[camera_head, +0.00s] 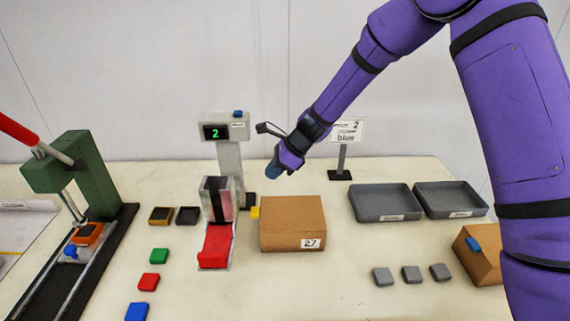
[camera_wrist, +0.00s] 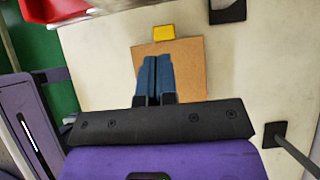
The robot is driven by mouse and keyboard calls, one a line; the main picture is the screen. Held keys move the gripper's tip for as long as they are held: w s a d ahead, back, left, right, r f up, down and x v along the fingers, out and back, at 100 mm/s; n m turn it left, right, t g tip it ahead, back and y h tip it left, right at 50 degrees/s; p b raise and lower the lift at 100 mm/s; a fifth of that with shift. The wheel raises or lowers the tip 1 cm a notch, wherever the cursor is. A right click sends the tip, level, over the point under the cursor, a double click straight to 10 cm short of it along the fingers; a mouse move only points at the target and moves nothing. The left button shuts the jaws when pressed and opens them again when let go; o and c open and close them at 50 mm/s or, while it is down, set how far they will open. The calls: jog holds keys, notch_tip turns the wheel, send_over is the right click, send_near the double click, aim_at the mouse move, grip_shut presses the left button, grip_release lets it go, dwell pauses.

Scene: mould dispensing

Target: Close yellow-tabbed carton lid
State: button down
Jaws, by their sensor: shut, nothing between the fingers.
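The brown carton (camera_head: 285,236) labelled 27 stands in the middle of the table. Its yellow tab (camera_head: 255,212) sticks out at the left side. Its top (camera_head: 291,207) looks flat and covered, with no raised flap visible. In the wrist view the carton top (camera_wrist: 190,60) is a plain brown surface with the yellow tab (camera_wrist: 164,33) at its edge. My gripper (camera_head: 273,174) is above and behind the carton, apart from it in the head view. In the wrist view its blue fingers (camera_wrist: 155,60) are together and empty, covering part of the carton top.
A dispenser with a red tray (camera_head: 216,246) and a display post (camera_head: 230,155) stand left of the carton. Two grey trays (camera_head: 386,203) and a sign (camera_head: 345,135) are at right, with a blue-tabbed carton (camera_head: 484,252) at far right. Small coloured blocks lie in front left; bare table lies before the carton.

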aim_at(252, 211)
jog(key=a+f+h, duration=0.2)
jog(key=f, duration=0.1)
jog(key=a+f+h, duration=0.2)
jog(key=f, duration=0.2)
jog(key=a+f+h, duration=0.2)
jog(key=f, duration=0.2)
jog(key=shift+a+f, duration=0.1)
jog(key=shift+a, duration=0.25)
jog(key=shift+a+f+h, duration=0.2)
jog(key=shift+f+h, duration=0.6)
jog(key=shift+f, duration=0.4)
jog(key=shift+s+f, duration=0.1)
